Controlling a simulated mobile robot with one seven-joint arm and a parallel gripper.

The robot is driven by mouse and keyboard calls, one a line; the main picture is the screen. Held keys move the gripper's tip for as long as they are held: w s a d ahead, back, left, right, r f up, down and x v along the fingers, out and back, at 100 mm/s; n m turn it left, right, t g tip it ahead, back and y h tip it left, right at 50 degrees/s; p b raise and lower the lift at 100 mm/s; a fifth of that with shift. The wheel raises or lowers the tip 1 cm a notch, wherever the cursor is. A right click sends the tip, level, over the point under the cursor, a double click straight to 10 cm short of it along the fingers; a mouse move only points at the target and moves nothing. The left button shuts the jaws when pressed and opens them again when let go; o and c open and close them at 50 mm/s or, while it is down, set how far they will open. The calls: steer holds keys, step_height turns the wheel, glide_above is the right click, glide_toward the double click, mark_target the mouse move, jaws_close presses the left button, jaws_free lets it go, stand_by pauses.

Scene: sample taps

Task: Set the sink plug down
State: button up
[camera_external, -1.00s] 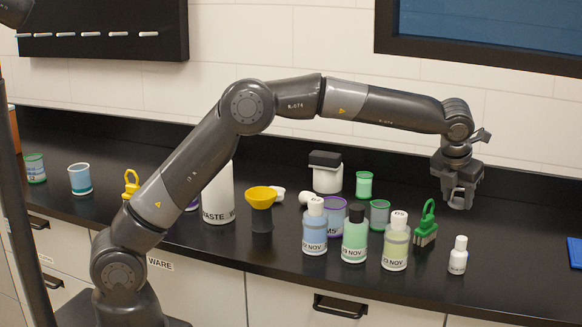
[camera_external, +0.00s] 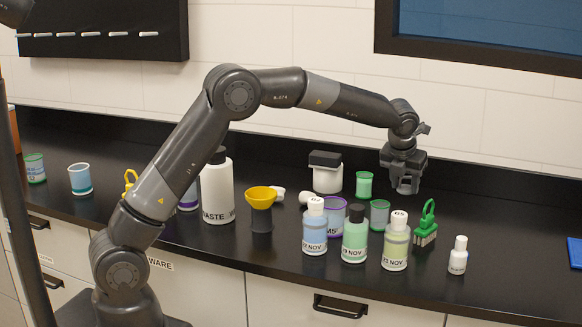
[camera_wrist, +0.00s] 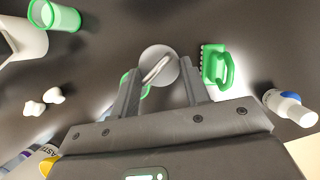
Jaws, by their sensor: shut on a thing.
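The sink plug (camera_wrist: 172,72) is a grey disc with a pale ring handle, seen between the fingertips in the wrist view. My gripper (camera_wrist: 158,76) is shut on it, apparently by the ring. In the external view my gripper (camera_external: 407,189) points down over the back right of the black counter (camera_external: 500,225), behind the green brush and right of the small green cup.
Close by are a green brush (camera_external: 427,226), a green-rimmed beaker (camera_external: 380,214), a small green cup (camera_external: 364,184) and a white jar (camera_external: 327,175). Several labelled bottles, including one with a yellowish liquid (camera_external: 396,245), stand in front. The counter to the right is mostly clear.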

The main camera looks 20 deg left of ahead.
glide_above(392, 210)
steer(key=s, duration=0.2)
step_height(392, 210, down, 6)
steer(key=shift+w+a+f, duration=0.1)
steer(key=shift+w+f, duration=0.05)
steer(key=shift+f, duration=2.1)
steer(key=o, duration=1)
steer(key=shift+f, duration=0.15)
